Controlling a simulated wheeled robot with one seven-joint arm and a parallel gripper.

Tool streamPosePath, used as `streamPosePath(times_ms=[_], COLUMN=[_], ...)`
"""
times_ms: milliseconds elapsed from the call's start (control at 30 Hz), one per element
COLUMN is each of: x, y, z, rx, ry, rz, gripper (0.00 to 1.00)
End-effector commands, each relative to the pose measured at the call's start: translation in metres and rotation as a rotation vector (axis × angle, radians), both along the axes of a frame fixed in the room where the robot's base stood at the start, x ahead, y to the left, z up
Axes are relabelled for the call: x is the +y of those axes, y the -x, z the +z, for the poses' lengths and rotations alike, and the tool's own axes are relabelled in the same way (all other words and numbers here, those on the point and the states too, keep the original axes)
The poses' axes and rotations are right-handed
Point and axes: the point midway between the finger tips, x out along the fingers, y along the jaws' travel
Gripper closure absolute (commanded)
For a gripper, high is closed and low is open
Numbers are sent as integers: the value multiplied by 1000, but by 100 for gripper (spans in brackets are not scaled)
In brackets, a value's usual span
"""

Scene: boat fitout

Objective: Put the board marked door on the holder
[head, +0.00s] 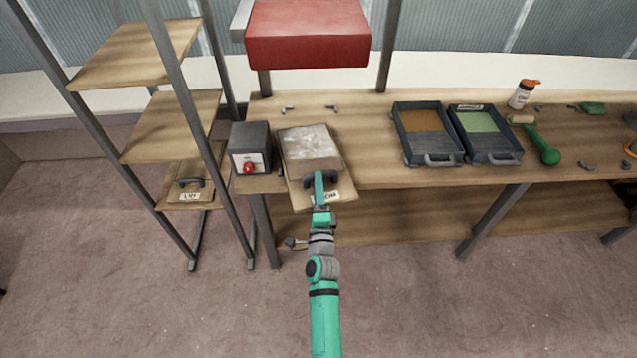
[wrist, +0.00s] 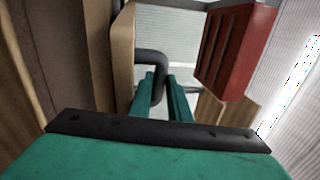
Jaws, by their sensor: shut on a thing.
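My gripper (head: 320,183) is shut on a black handle (head: 333,180) at the front of the bench. In the wrist view, the green fingers (wrist: 162,95) close around this dark bent handle (wrist: 152,62), which is fixed to a wooden board (wrist: 123,55). In the head view, the wooden board (head: 343,190) carries a white label too small to read surely and reaches past the bench's front edge. A block with a pale, mottled top (head: 310,143) is just behind the handle; whether it is the holder, I cannot tell.
A grey box with a red knob (head: 250,147) stands close left. A red hood (head: 308,35) hangs above. Two trays (head: 445,158) sit to the right on the bench. A shelf rack (head: 165,128) stands left, with another labelled, handled board (head: 182,170) low down.

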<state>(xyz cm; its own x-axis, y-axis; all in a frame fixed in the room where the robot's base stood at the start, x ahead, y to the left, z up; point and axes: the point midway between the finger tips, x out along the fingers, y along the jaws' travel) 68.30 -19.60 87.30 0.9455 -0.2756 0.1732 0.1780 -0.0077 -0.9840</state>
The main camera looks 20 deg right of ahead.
Motion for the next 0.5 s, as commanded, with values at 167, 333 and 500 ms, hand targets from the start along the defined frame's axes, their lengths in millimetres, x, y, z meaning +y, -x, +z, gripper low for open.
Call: streamPosePath(times_ms=[167, 333, 500], x=[1, 1, 0], y=[0, 0, 0], z=[0, -1, -3], rx=[-4, -4, -3], ry=[0, 1, 2], rz=[1, 0, 0], gripper=[100, 100, 100])
